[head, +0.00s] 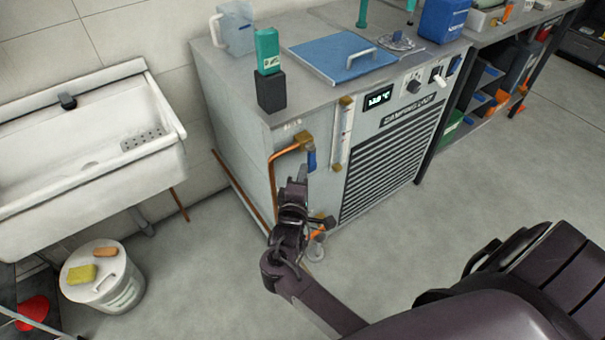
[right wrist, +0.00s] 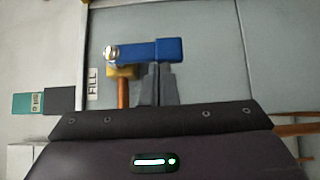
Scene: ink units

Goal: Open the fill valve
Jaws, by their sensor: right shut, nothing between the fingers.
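The fill valve has a brass body (head: 304,138) on a copper pipe, high on the left part of the machine's front. Its blue lever (head: 311,160) hangs down from the body. In the right wrist view the blue lever (right wrist: 165,50) lies across the picture, with the brass body (right wrist: 122,72) behind its left end and a FILL label (right wrist: 92,84) beside it. My right gripper (head: 303,174) is shut and empty. Its fingertips (right wrist: 157,70) are right at the lever's side; whether they touch it I cannot tell. My left gripper is not in view.
The machine's top holds a blue lid (head: 340,58), a clear jug (head: 234,28) and a teal bottle (head: 267,50) on a black block. A white sink (head: 80,140) and a lidded bucket (head: 120,285) stand at left.

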